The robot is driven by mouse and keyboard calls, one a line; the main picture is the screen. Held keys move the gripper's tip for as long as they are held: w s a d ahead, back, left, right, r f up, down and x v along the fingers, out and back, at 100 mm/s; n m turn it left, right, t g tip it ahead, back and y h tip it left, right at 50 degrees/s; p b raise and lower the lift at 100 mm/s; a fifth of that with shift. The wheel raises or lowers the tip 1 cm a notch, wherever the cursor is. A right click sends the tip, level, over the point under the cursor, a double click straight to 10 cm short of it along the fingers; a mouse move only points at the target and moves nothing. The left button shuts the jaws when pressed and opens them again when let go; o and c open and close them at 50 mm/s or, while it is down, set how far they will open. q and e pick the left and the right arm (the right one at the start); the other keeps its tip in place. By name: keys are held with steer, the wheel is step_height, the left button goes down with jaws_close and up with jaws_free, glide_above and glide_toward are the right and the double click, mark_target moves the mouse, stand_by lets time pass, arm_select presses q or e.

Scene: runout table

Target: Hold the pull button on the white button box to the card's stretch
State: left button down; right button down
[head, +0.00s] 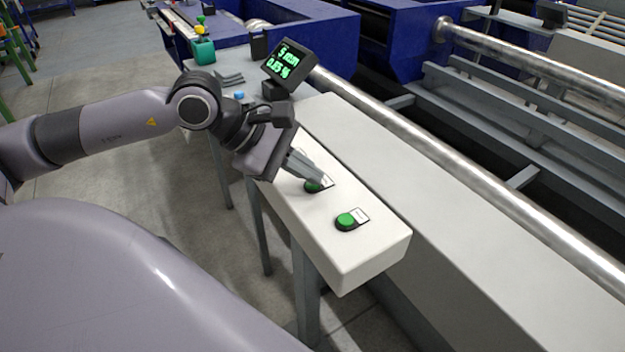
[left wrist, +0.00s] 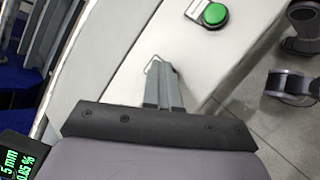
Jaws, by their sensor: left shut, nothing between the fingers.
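The white button box (head: 365,258) carries two green buttons, each with a small label plate whose text is too small to read. My left gripper (head: 318,178) is shut and empty, its fingertips pointing down at the farther green button (head: 312,187) and partly covering it. I cannot tell whether they press it. The nearer green button (head: 346,221) is uncovered; it also shows in the left wrist view (left wrist: 214,14), apart from the shut fingers (left wrist: 163,72). A display (head: 290,65) reads about "5 mm" and "0.85 %". Which button is pull cannot be read. My right gripper is not in view.
A long metal bar (head: 450,165) runs along the machine to the right of the box. Behind the box are a teal block (head: 203,51) and blue machine housings (head: 310,28). Floor (head: 100,75) is open at the left.

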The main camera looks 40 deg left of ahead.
mark_target(307, 185)
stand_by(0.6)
arm_select(q)
steer(key=shift+r+p, duration=0.4)
steer(key=shift+r, duration=0.45)
steer(key=shift+r+p, duration=1.5)
steer(key=shift+r, duration=1.1)
steer(key=shift+f, duration=0.1)
